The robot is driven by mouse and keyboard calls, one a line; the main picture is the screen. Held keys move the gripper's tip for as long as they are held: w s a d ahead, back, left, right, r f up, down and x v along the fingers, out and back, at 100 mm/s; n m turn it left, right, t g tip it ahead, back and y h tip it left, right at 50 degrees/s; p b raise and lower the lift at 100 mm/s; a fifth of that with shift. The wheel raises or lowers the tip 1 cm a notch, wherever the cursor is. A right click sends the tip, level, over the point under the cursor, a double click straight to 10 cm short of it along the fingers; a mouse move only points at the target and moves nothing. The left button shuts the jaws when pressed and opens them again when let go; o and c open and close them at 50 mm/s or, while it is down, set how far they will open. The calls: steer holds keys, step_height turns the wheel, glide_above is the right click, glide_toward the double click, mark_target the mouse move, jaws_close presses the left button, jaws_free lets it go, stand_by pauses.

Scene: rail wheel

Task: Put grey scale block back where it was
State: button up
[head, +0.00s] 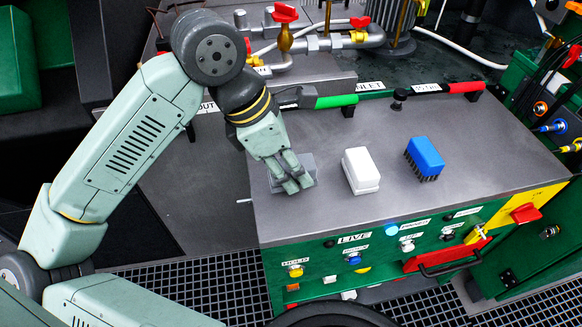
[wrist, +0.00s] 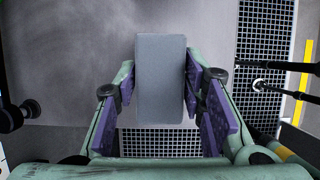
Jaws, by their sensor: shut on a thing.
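The grey scale block (head: 307,166) is at the left end of the grey panel top (head: 330,215) in the head view, partly hidden by my gripper (head: 291,184). In the wrist view the grey block (wrist: 160,80) stands between the two purple-padded fingers of my gripper (wrist: 160,100). The fingers are shut on its sides. The block is at or just above the panel top; I cannot tell whether it touches. A white block (head: 361,171) and a blue block with dark bristles (head: 425,158) stand in a row to its right.
Green-handled (head: 336,101) and red-handled (head: 465,87) levers lie along the panel's back edge. Pipes with a red valve (head: 285,13) stand behind. The front face carries several buttons and a red handle (head: 446,256). The panel top in front of the blocks is clear.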

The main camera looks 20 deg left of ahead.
steer(key=shift+f, duration=1.1)
steer(key=shift+s+f, duration=0.1)
steer(key=shift+f, duration=0.1)
steer(key=o, duration=1)
steer(key=shift+r, duration=0.1)
steer(key=shift+r, duration=0.15)
steer(key=shift+a+r, duration=0.1)
steer(key=shift+r, duration=0.05)
steer(key=v, duration=1.1)
steer(key=shift+r+b, duration=0.3)
steer(key=shift+b, duration=0.1)
steer(key=shift+s, duration=0.1)
